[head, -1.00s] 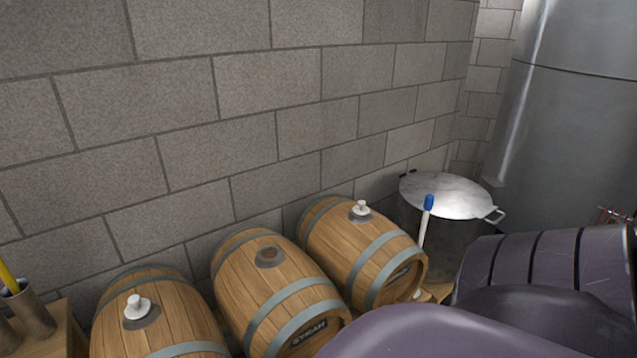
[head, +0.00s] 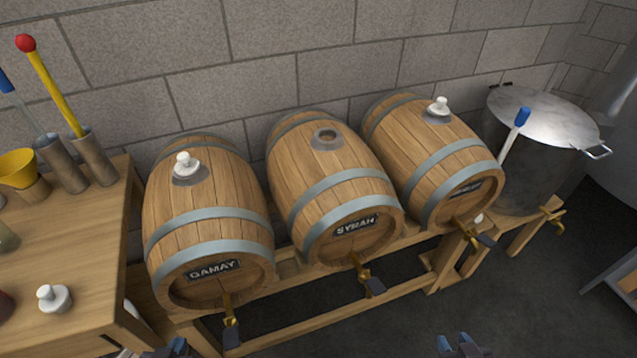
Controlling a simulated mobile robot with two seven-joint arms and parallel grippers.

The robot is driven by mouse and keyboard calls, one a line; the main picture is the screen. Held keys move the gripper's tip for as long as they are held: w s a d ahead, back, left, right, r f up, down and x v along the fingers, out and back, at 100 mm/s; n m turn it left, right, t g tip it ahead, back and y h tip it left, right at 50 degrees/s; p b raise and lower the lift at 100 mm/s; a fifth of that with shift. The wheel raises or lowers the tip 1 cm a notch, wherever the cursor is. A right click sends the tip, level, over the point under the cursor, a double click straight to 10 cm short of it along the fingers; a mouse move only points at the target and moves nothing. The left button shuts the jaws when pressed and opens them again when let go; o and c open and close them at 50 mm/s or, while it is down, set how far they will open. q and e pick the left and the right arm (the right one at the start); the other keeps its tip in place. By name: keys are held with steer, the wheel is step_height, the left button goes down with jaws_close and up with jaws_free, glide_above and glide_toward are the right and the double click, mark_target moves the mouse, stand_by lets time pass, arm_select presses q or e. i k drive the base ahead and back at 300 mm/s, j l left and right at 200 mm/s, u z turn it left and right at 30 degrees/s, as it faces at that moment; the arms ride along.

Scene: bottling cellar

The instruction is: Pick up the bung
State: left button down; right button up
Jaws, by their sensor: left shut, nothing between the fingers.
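A loose white bung (head: 53,298) lies on the wooden table at the lower left, with nothing touching it. Two other white bungs are seated in barrels, one on the GAMAY barrel (head: 185,164) and one on the right barrel (head: 438,106). The middle SYRAH barrel (head: 330,175) has an open bung hole (head: 326,138). My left gripper (head: 178,347) shows only at the bottom edge, shut and empty, to the right of the loose bung and apart from it. My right gripper (head: 458,346) is at the bottom edge; its two tips stand apart with nothing seen between.
The wooden table (head: 90,235) also holds metal cups with tools and a yellow funnel (head: 17,168). The barrels lie on a wooden rack (head: 290,325) with taps jutting forward. A lidded steel pot (head: 540,150) stands at the right. The dark floor in front is clear.

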mark_target(57, 299)
steer(key=z, duration=0.15)
steer(key=u, duration=0.45)
steer(key=j+u, duration=0.15)
steer(key=u, duration=0.75)
steer(key=j+u, duration=0.1)
steer(key=u, duration=0.35)
steer(key=k+j, duration=0.15)
steer(key=k, duration=0.3)
steer(key=i+j, duration=0.1)
steer(key=j, duration=0.3)
steer(key=i+j, duration=0.1)
steer(key=j, duration=0.35)
steer(key=i+j, duration=0.1)
steer(key=j, duration=0.3)
steer(key=i+j, duration=0.1)
steer(key=j, duration=0.3)
steer(key=j+u, duration=0.05)
